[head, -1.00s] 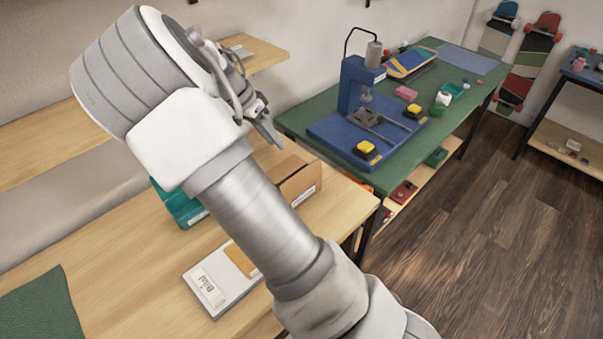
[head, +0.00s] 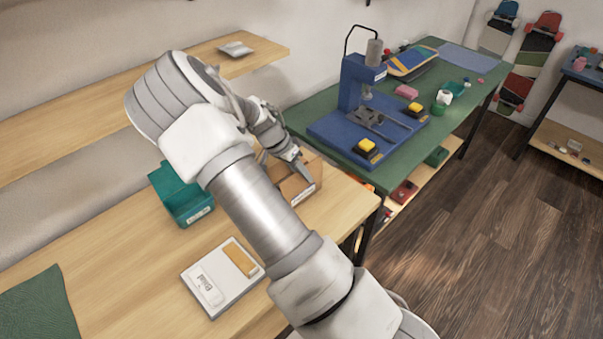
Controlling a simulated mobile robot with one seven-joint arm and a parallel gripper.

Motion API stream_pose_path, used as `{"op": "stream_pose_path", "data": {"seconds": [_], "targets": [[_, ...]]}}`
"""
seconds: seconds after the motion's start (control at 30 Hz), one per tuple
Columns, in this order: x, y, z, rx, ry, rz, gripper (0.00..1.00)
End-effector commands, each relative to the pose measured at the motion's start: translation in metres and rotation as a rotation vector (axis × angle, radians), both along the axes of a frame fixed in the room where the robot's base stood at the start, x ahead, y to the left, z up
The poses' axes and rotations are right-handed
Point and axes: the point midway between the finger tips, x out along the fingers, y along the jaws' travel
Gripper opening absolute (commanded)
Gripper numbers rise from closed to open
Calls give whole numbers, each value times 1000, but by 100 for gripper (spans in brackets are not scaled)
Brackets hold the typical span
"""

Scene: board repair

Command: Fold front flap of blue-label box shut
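A brown cardboard box (head: 309,187) stands near the right end of the wooden bench in the head view. A small pale label shows low on its front side; its colour is too small to tell surely. The box looks open at the top, but my gripper and arm hide part of its opening and flaps. My gripper (head: 301,170) points down over the box, at or just above its top; I cannot tell whether it touches. Whether its fingers are open or shut is unclear. A teal box (head: 187,205) with a pale label stands open to the left, behind my arm.
A white scale-like device (head: 218,292) with an orange pad lies on the wooden bench (head: 120,275) in front. A shelf (head: 80,100) runs along the wall above. A green table (head: 310,118) with a blue press (head: 352,88) stands close to the right.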

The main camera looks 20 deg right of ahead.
Motion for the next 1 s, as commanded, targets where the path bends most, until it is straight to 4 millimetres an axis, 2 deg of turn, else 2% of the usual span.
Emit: {"op": "stream_pose_path", "data": {"seconds": [0.23,0.4,0.43,1.0], "targets": [[0,0,-1,0,0,0,34],[0,0,0,0,0,0,3],[0,0,0,0,0,0,0],[0,0,0,0,0,0,0]]}}
